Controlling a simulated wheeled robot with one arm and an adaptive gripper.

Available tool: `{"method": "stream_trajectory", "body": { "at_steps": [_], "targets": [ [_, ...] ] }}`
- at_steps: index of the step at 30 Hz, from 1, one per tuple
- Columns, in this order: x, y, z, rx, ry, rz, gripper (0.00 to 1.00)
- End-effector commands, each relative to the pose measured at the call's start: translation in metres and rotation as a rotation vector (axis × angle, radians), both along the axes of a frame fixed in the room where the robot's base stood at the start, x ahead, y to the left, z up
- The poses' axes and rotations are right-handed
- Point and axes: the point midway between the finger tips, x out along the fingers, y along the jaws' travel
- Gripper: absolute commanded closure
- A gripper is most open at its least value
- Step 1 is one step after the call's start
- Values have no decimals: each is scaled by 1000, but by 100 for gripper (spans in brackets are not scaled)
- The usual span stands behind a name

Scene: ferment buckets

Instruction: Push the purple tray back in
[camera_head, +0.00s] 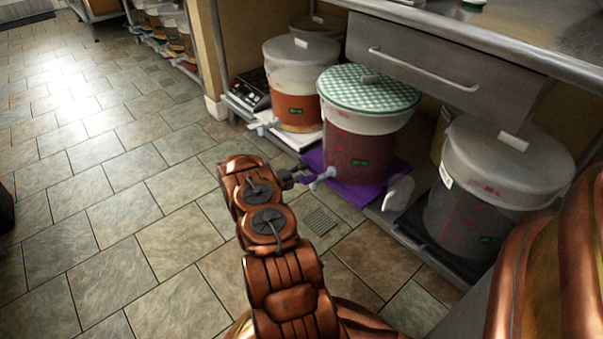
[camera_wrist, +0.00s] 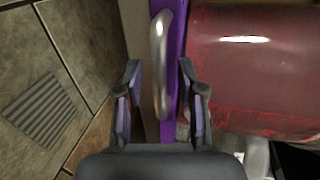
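The purple tray (camera_head: 313,161) sits on the low shelf and sticks out past its front edge. It carries a bucket of dark red contents (camera_head: 352,150) with a green checkered cover. In the wrist view the tray is a narrow purple strip (camera_wrist: 177,45) beside the red bucket wall (camera_wrist: 250,75). A curved silver handle (camera_wrist: 158,65) lies along that strip. My gripper (camera_head: 290,178) is at the tray's front left. In the wrist view my gripper (camera_wrist: 162,90) is open, its fingers either side of the handle's near end. I cannot tell whether they touch it.
A bucket with orange contents (camera_head: 295,105) stands left of the tray, and a grey-lidded bucket (camera_head: 490,185) stands right. A drawer (camera_head: 430,75) hangs above under the metal counter. A floor drain (camera_head: 319,221) lies before the shelf. The tiled floor at left is clear.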

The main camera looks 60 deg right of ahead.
Motion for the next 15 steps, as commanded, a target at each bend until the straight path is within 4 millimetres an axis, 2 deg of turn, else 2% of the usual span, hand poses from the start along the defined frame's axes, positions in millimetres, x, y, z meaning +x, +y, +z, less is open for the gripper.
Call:
{"method": "stream_trajectory", "body": {
  "at_steps": [5,15],
  "targets": [
    [7,17,3,2,1,2,61],
    [31,76,18,0,0,5,61]
  ]
}}
